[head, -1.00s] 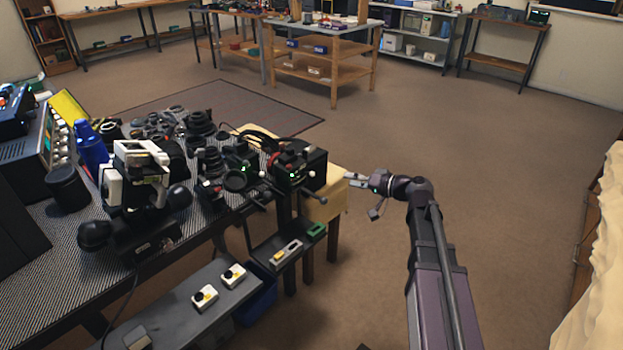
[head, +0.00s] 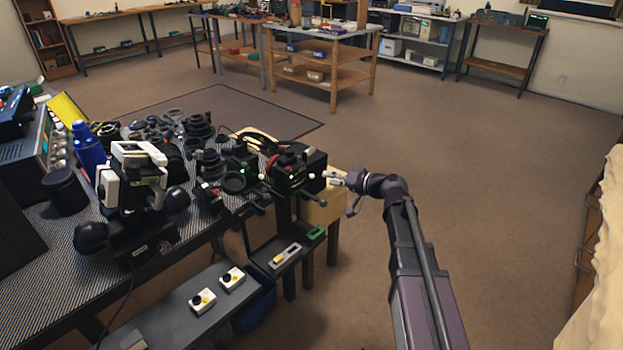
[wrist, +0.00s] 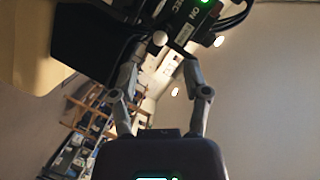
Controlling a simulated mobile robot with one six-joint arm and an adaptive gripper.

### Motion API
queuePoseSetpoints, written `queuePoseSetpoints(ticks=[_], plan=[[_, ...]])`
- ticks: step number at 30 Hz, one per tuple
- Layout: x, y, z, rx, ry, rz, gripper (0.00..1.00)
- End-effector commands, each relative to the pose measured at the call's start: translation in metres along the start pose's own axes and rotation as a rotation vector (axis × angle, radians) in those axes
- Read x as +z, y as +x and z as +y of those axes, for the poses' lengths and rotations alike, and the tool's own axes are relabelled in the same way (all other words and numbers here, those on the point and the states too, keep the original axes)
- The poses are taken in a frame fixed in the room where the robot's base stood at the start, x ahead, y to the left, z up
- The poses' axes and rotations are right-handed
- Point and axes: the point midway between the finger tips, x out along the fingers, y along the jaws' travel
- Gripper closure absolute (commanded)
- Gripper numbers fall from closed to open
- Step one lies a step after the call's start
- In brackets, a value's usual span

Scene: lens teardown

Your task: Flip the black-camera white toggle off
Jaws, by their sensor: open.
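The black camera (head: 309,161) stands at the right end of the bench in the head view. In the wrist view its dark body (wrist: 85,40) fills the upper left, with "ON" and "REC" lettering beside a lit green light (wrist: 205,2). A white ball-tipped toggle (wrist: 160,38) shows just beyond my fingertips, roughly between them. My gripper (wrist: 161,60) is open and empty, its fingers on either side of the toggle's line. Whether either finger touches the toggle cannot be told. In the head view my gripper (head: 336,179) is close to the camera's right side.
The textured bench (head: 58,235) is crowded with other cameras and lens parts left of the black camera. Open brown floor lies to the right of my arm.

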Motion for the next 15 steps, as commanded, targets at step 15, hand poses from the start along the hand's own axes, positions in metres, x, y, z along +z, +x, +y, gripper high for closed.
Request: queuePoseSetpoints(ticks=[15], plan=[[0.000,0.065,0.001,-0.001,0.000,-0.001,0.39]])
